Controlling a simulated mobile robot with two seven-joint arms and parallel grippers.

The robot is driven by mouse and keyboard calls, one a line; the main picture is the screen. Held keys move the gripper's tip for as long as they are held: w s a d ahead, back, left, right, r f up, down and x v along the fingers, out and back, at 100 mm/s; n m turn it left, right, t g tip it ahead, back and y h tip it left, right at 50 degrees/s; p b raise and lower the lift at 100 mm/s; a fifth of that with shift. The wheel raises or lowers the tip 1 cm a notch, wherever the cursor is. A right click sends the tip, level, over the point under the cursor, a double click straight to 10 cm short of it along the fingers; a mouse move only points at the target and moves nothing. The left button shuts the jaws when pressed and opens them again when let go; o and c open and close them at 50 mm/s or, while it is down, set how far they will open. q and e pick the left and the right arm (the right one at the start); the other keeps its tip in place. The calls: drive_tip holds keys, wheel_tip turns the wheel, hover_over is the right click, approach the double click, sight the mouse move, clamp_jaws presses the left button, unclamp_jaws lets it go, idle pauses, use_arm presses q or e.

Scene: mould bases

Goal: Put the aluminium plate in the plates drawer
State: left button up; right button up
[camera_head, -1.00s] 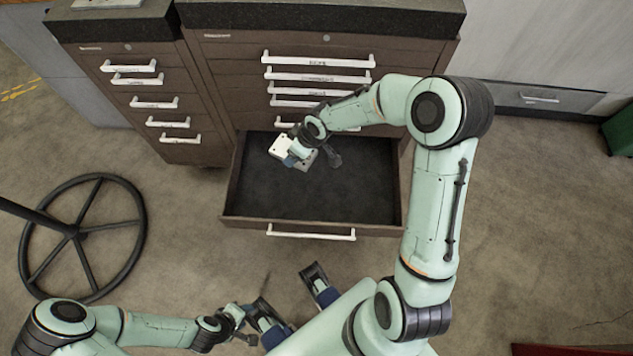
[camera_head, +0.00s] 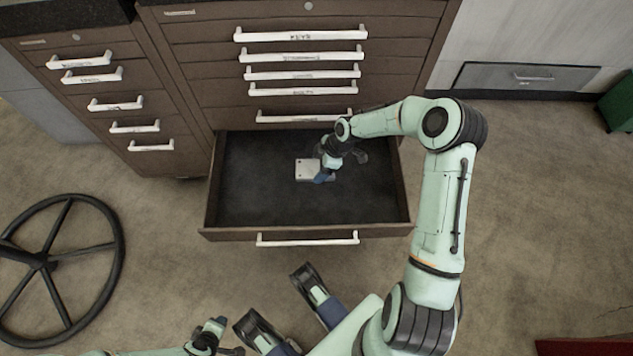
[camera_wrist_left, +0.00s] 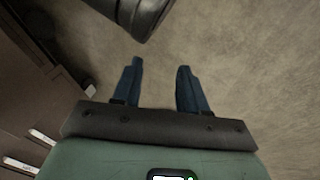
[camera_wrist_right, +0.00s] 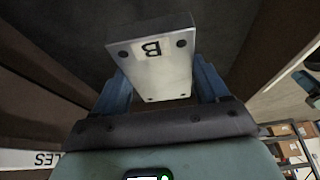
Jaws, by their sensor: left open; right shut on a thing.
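The aluminium plate (camera_head: 308,170) is a small pale block with dark holes at its corners. In the right wrist view the plate (camera_wrist_right: 158,68) shows a letter B label. My right gripper (camera_head: 328,168) is shut on it, one blue finger on each side. The plate is over the dark floor of an open bottom drawer (camera_head: 262,205), near its middle; I cannot tell whether it touches the floor. This drawer's own label is not readable in the head view. My left gripper (camera_wrist_left: 157,85) is open and empty above bare floor.
Closed drawers with white handles, the top one marked KEYS (camera_head: 300,35), are above the open drawer. A second drawer cabinet (camera_head: 95,80) stands to the left. A black spoked wheel (camera_head: 60,265) is at the lower left. The drawer floor around the plate is clear.

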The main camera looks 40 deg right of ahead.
drive_tip(key=b, duration=0.2)
hover_over(315, 186)
drive_tip(key=d, duration=0.1)
drive_tip(key=f, duration=0.6)
drive_tip(key=shift+s, duration=0.35)
use_arm(q)
drive_tip(key=s+f+g, duration=0.3)
drive_tip(key=s+f, duration=0.3)
drive_tip(key=s, duration=0.1)
drive_tip(key=shift+s+a+b, duration=0.35)
drive_tip(key=shift+a+b, duration=0.1)
use_arm(e)
drive_tip(key=shift+f, duration=2.2)
drive_tip(key=shift+f, duration=0.1)
drive_tip(key=o, duration=1.5)
drive_tip(key=shift+s, duration=0.1)
drive_tip(key=shift+c, duration=0.2)
use_arm(q)
drive_tip(key=shift+s, duration=0.1)
drive_tip(key=w+d+r+t+p, duration=0.1)
drive_tip(key=w+r+t+p, duration=0.1)
drive_tip(key=w+r+p, duration=0.2)
drive_tip(key=w+r, duration=0.3)
drive_tip(key=shift+w+d+t, duration=0.2)
drive_tip(key=shift+w+t, duration=0.1)
drive_tip(key=shift+t, duration=0.1)
use_arm(e)
drive_tip(key=v, duration=1.2)
use_arm(q)
drive_tip(key=shift+r, duration=0.1)
